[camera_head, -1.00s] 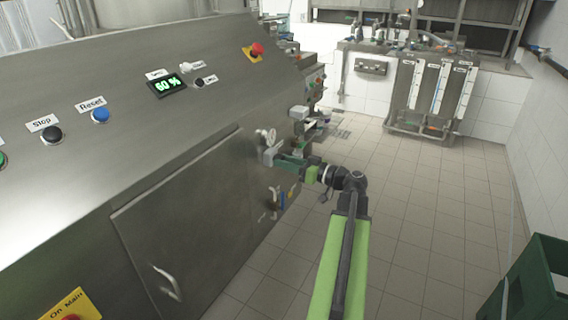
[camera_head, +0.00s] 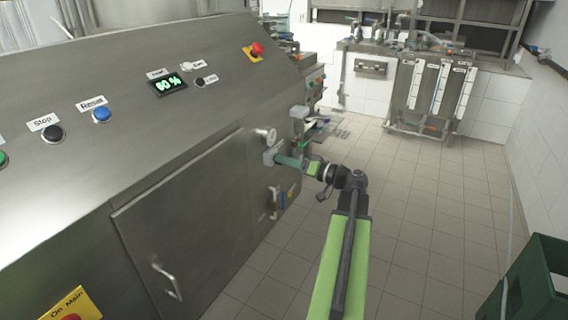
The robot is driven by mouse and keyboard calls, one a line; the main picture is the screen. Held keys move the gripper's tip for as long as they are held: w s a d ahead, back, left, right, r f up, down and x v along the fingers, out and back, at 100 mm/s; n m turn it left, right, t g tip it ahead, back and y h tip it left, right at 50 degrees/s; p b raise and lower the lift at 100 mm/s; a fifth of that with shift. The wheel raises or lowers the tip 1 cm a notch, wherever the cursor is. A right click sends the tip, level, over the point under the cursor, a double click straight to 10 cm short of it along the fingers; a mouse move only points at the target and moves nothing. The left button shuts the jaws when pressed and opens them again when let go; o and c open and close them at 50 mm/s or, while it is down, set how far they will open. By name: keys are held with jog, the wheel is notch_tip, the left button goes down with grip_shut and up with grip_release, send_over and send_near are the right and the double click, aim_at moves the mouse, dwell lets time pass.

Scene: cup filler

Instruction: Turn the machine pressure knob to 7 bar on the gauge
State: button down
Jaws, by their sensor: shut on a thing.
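The steel machine (camera_head: 180,190) fills the left side. A small round pressure gauge (camera_head: 266,136) sits on its right side; its needle and numbers are too small to read. Just below the gauge is a grey fitting (camera_head: 272,155), where the pressure knob seems to be. My gripper (camera_head: 284,160) reaches it from the right, its jaws shut on the knob. The knob itself is mostly hidden by the jaws.
A blue-handled valve (camera_head: 281,200) sits lower on the machine's side. A grey block (camera_head: 298,112) juts out above my gripper. A green crate (camera_head: 535,285) stands at the lower right. The tiled floor (camera_head: 430,220) between is clear.

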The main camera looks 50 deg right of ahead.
jog(key=shift+m, duration=0.4)
jog(key=c, duration=1)
grip_release()
jog(key=v, duration=1.7)
jog(key=shift+s, duration=0.25)
